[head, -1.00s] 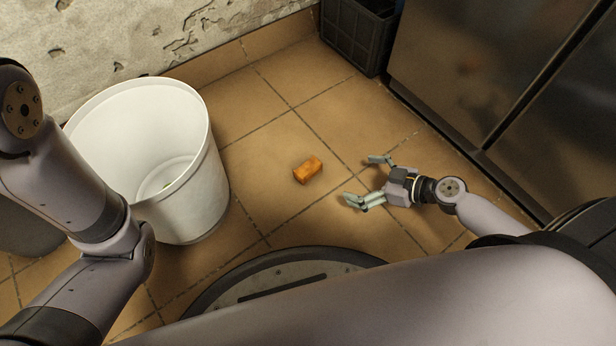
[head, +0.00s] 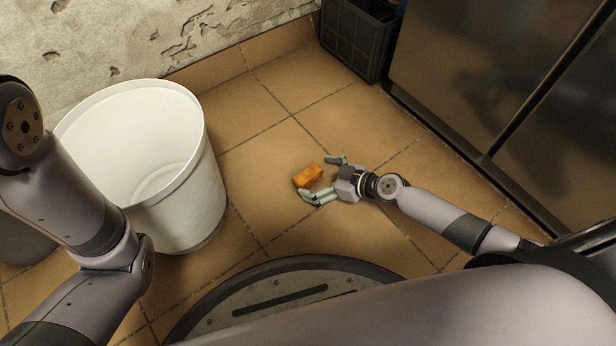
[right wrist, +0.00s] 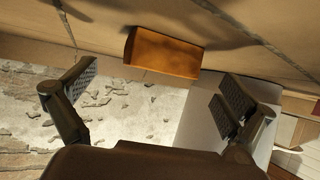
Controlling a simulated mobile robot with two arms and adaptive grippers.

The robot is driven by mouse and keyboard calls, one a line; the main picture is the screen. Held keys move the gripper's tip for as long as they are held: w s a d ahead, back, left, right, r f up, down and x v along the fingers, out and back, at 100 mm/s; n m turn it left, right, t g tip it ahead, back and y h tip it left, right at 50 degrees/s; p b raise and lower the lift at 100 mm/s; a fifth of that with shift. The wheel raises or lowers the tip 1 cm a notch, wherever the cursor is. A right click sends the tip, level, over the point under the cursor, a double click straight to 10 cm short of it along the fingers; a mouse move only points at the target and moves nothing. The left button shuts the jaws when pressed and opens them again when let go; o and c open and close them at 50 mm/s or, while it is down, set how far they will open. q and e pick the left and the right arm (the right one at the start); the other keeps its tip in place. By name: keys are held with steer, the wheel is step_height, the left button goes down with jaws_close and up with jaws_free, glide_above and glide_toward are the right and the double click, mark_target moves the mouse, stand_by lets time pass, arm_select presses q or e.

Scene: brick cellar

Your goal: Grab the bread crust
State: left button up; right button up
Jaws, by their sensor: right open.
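The bread crust (head: 308,176) is a small orange-brown block lying on the tiled floor, right of the white bin. My right gripper (head: 322,176) is open, with its fingers pointing left toward the crust and its fingertips close to the crust's near and far sides. In the right wrist view the crust (right wrist: 163,53) appears ahead, between and beyond the two spread fingers (right wrist: 155,92). I cannot tell whether a finger touches it. My left arm shows at the left edge of the head view, but its gripper is out of view.
A white bin (head: 205,190) stands on the floor left of the crust. A dark crate (head: 352,42) stands by the wall at the back. Dark metal cabinet doors (head: 450,70) line the right. The tiles around the crust are clear.

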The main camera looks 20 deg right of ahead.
mark_target(311, 175)
steer(key=x, duration=0.3)
steer(key=shift+w+a+b, duration=0.1)
steer(key=shift+a+b, duration=0.05)
steer(key=shift+b, duration=0.15)
steer(key=c, duration=1)
